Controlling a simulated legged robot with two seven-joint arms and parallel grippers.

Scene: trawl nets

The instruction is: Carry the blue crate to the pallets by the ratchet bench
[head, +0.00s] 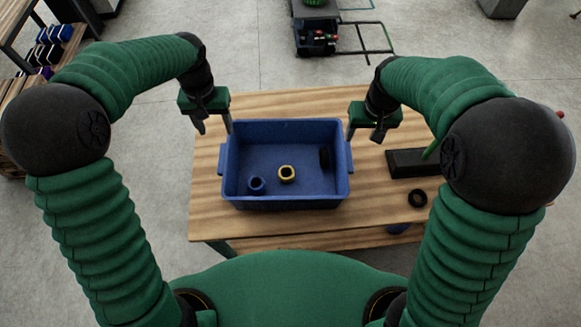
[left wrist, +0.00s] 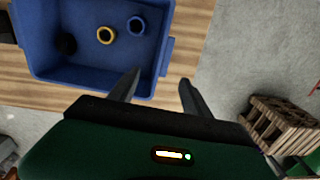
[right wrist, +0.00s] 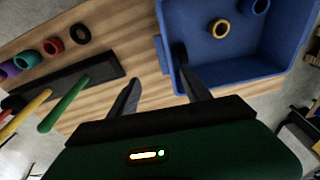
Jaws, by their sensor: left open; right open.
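The blue crate (head: 285,203) stands upright on a wooden table (head: 300,236). Inside it lie a blue ring (head: 257,185), a yellow ring (head: 287,174) and a black ring (head: 324,158). My left gripper (head: 215,127) is open over the crate's left side; in the left wrist view one finger overlaps the crate and the other is outside it (left wrist: 156,84). My right gripper (head: 364,132) is open at the crate's right side, with one finger over its edge in the right wrist view (right wrist: 158,72). Contact with the walls cannot be told. Slatted wooden pallets (left wrist: 278,125) show in the left wrist view.
Right of the crate are a black block (head: 405,164) with coloured rods and a loose black ring (head: 417,198); more coloured rings (right wrist: 28,60) lie near it. Grey floor is open around the table.

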